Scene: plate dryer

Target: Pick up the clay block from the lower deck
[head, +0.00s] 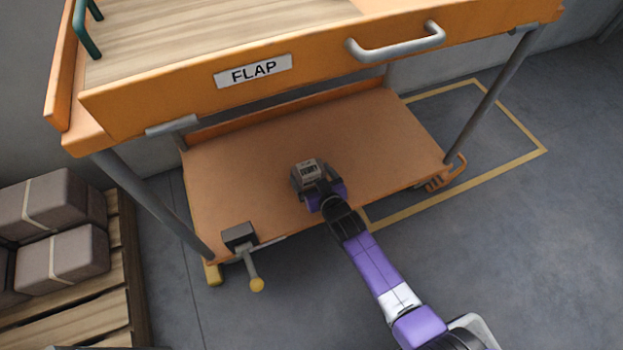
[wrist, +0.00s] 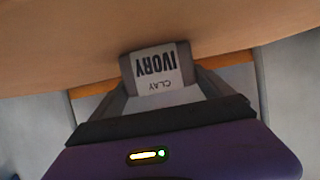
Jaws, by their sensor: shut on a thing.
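The clay block (head: 308,170) is a small grey block with a white label, over the lower deck (head: 240,170) of the orange cart. In the wrist view the block (wrist: 157,68) shows a label reading "CLAY IVORY", upside down. My gripper (head: 312,180) is shut on the block, with one finger on each side of it. The gripper also shows in the wrist view (wrist: 160,90). The block is close to the deck surface; I cannot tell whether it touches it. My gripper hides the block's near lower part in the head view.
The upper tray, with a "FLAP" label (head: 252,71) and a grey handle (head: 397,45), overhangs the lower deck. Grey posts (head: 490,95) stand at the cart's corners. A lever with a yellow knob (head: 257,284) is at the front left. Wrapped blocks (head: 62,258) lie on a pallet at left.

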